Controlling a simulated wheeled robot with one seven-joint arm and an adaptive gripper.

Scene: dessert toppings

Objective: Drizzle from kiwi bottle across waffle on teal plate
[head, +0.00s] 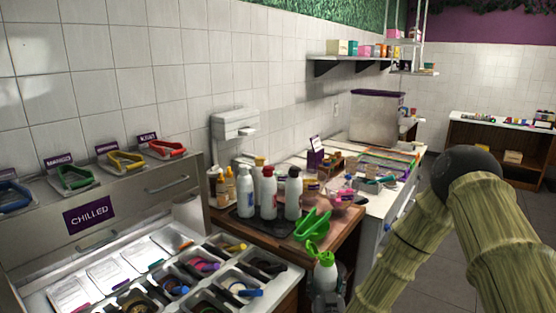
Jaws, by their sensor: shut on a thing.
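A white squeeze bottle with a green cap and nozzle (325,270), which looks like the kiwi bottle, stands out at the bottom centre of the head view. It is close to upright, in front of the wooden counter. My gripper (328,300) shows only in part as grey shapes around the lower part of this bottle and is shut on it. The bottom of the frame cuts the gripper off. I cannot make out a waffle or a teal plate in this view.
Several white bottles (268,192) stand on a dark mat on the wooden counter, beside a bright green object (313,225). The chilled topping bins (205,265) are at lower left. Floor shows at right.

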